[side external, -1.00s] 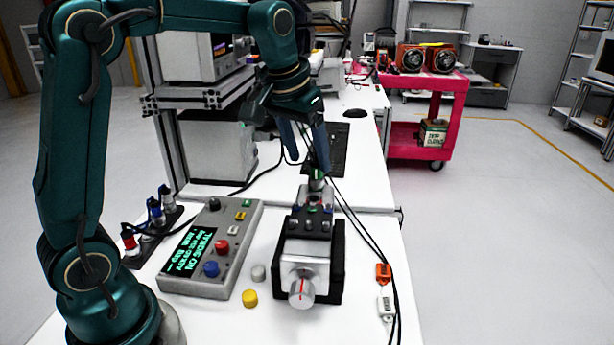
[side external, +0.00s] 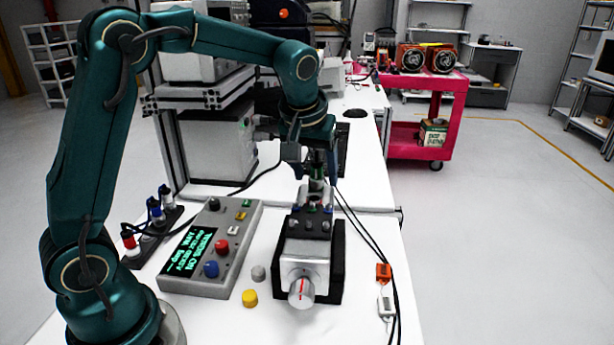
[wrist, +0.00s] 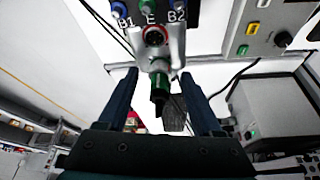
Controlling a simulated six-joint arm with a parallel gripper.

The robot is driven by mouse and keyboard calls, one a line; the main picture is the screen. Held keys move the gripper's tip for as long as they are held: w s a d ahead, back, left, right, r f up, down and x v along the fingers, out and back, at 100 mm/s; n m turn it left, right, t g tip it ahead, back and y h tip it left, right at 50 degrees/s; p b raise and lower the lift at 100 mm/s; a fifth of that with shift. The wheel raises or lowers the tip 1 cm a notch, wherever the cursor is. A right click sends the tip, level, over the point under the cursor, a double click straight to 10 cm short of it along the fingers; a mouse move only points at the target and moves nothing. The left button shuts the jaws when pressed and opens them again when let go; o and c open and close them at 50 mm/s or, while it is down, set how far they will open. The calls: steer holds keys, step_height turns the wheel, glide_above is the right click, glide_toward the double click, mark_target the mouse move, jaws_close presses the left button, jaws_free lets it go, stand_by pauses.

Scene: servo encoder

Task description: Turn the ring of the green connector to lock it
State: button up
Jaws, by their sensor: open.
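The green connector (side external: 316,182) stands at the far end of the servo unit (side external: 304,262), mated to or against its socket; I cannot tell how far the ring is turned. In the wrist view the green connector (wrist: 160,78) shows in front of the round socket labelled E (wrist: 154,37), with a dark cable end towards me. My gripper (side external: 317,172) is open above and around the connector. In the wrist view its blue fingers stand on either side of the connector, with visible gaps, and my gripper (wrist: 159,76) holds nothing.
A grey control box (side external: 212,248) with a green-text display stands left of the servo unit. Blue and red connectors (side external: 155,215) stand in a dark rack further left. Black cables run along the unit's right side. A yellow cap (side external: 250,298) lies in front.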

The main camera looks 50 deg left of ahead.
jaws_close()
steer(key=shift+m, duration=0.3)
steer(key=m, duration=0.1)
steer(key=m+h, duration=0.1)
steer(key=m, duration=0.1)
steer(key=shift+s+a+t, duration=0.1)
steer(key=shift+a+t, duration=0.15)
steer(key=shift+t, duration=0.05)
steer(key=shift+m+h, duration=0.9)
steer(key=shift+m, duration=1)
jaws_free()
